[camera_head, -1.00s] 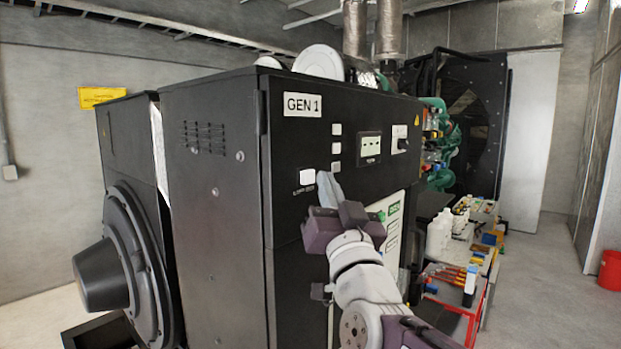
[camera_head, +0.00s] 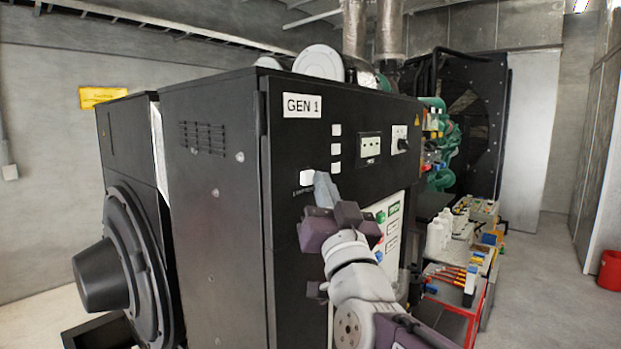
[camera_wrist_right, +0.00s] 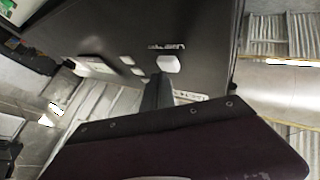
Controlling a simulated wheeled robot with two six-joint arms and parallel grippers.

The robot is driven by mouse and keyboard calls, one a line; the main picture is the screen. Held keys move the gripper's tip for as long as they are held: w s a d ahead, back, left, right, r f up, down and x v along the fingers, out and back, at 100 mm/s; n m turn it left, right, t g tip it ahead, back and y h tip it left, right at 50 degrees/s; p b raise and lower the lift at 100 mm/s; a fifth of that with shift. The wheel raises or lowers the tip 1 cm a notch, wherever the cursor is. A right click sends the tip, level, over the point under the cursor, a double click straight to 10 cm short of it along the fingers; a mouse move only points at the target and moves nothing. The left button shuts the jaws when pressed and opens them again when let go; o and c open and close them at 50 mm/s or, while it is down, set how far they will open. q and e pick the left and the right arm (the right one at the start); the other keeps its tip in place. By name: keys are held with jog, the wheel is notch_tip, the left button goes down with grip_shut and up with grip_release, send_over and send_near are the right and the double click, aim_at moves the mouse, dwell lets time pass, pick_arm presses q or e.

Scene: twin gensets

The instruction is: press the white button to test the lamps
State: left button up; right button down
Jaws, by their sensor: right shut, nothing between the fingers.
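The white button (camera_head: 307,177) is on the black front panel of the GEN 1 cabinet (camera_head: 285,240), above a small printed label. It also shows in the right wrist view as a white rounded square (camera_wrist_right: 169,63). My right gripper (camera_head: 322,181) is shut and empty, its fingertips just right of and slightly below the button in the head view. In the right wrist view the finger tip (camera_wrist_right: 160,84) is just below the button; I cannot tell if they touch. Three small pale lamp squares (camera_head: 336,148) sit in a column up and right of the button. My left gripper is not in view.
A small display (camera_head: 370,147) and a switch (camera_head: 400,142) are right of the lamps. Green and red controls (camera_head: 381,217) are beside my right wrist.

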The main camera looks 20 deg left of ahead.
jog(key=shift+w+a, duration=0.15)
jog(key=shift+a, duration=0.35)
dwell(0.8)
jog(key=shift+d, duration=0.1)
jog(key=shift+s+d+b, duration=0.3)
jog(key=shift+d+b, duration=0.25)
jog(key=shift+d, duration=0.2)
jog(key=d+b, duration=0.1)
jog(key=s+d+b, duration=0.1)
jog(key=d, duration=0.1)
jog(key=d+b, duration=0.1)
jog(key=b, duration=0.1)
jog(key=shift+s+d, duration=0.35)
